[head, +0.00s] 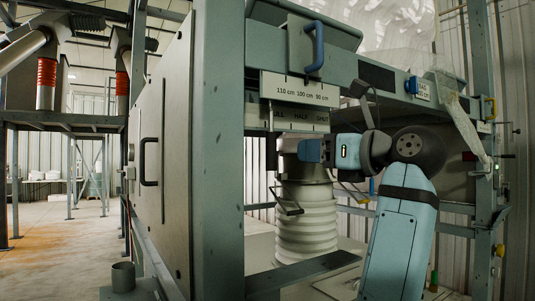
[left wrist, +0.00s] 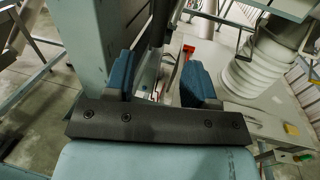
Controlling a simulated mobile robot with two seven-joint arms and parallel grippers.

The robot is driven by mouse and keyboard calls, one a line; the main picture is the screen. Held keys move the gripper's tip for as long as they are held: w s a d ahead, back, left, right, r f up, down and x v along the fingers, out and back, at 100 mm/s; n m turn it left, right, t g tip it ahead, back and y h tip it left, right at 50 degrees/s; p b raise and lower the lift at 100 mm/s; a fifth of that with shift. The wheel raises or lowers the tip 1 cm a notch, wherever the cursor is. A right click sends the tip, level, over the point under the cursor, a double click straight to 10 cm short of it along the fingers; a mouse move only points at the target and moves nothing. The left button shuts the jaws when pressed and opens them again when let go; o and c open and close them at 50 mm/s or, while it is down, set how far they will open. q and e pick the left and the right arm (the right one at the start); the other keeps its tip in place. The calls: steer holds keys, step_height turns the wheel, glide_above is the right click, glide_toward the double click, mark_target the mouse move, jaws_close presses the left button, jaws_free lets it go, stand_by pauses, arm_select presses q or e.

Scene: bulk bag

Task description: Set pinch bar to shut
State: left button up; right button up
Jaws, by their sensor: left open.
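The label plate marked FULL, HALF and SHUT (head: 299,121) hangs under the height scale in the head view; the start of FULL is partly covered. A dark upright piece (head: 271,152) stands below its left end, perhaps part of the pinch bar; I cannot tell for sure. My left gripper (head: 303,151) points left below the plate, in front of the top of the white ribbed spout (head: 306,222). In the left wrist view, its blue fingers (left wrist: 163,78) are apart. A thin bar with a red part (left wrist: 188,49) shows beyond the gap; contact is unclear. My right gripper is out of view.
A thick blue-grey post (head: 218,150) and a panel with a black handle (head: 149,161) stand left of the gripper. The ribbed spout (left wrist: 262,68) is to the right in the wrist view. A blue handle (head: 315,45) sits above the scale (head: 300,89).

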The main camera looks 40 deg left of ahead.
mark_target(271, 126)
arm_select(q)
steer(key=w+a+p, duration=0.2)
steer(key=a+p, duration=0.1)
steer(key=a, duration=1)
steer(key=shift+w+a+r+h, duration=0.2)
steer(key=shift+w+a+h, duration=0.1)
jaws_close()
